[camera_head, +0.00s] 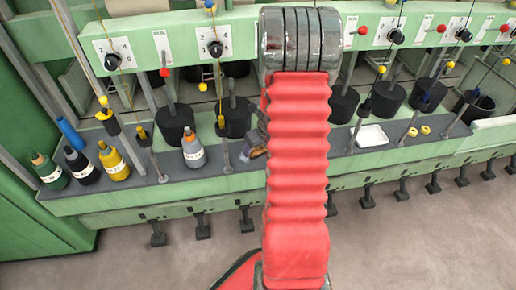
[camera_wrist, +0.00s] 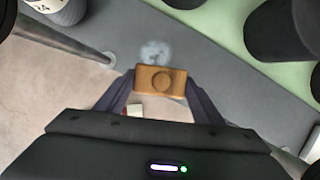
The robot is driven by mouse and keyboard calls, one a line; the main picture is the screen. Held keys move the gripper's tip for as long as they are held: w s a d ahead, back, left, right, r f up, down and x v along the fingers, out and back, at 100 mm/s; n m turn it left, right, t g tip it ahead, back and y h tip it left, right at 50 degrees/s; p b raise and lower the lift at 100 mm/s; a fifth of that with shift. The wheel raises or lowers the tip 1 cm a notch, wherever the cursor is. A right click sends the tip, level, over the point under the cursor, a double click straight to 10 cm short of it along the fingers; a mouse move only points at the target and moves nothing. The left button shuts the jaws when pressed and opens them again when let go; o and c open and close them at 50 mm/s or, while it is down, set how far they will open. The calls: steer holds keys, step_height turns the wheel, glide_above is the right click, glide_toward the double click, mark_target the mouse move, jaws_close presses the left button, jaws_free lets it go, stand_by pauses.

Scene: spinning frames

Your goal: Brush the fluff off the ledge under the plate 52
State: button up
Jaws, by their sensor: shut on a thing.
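My gripper (camera_wrist: 160,86) is shut on a tan, wooden-looking brush block (camera_wrist: 160,70) with a round knob on its face. A pale, wispy tuft of fluff (camera_wrist: 155,50) lies on the grey ledge (camera_wrist: 215,62), just beyond the block. I cannot tell whether the brush touches the fluff or the ledge. In the head view the red arm hides much of my gripper, with a dark part showing at its left above the ledge (camera_head: 225,183). White number plates (camera_head: 113,53) are on the green panel; I cannot make out 52.
Labelled bottles (camera_head: 113,163) stand on the ledge at the left, and a grey one (camera_head: 193,150) stands closer to my gripper. Black pots (camera_head: 175,123) and upright rods line the ledge. A white tray (camera_head: 371,136) and yellow rings lie to the right.

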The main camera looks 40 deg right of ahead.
steer(key=shift+r, duration=1.55)
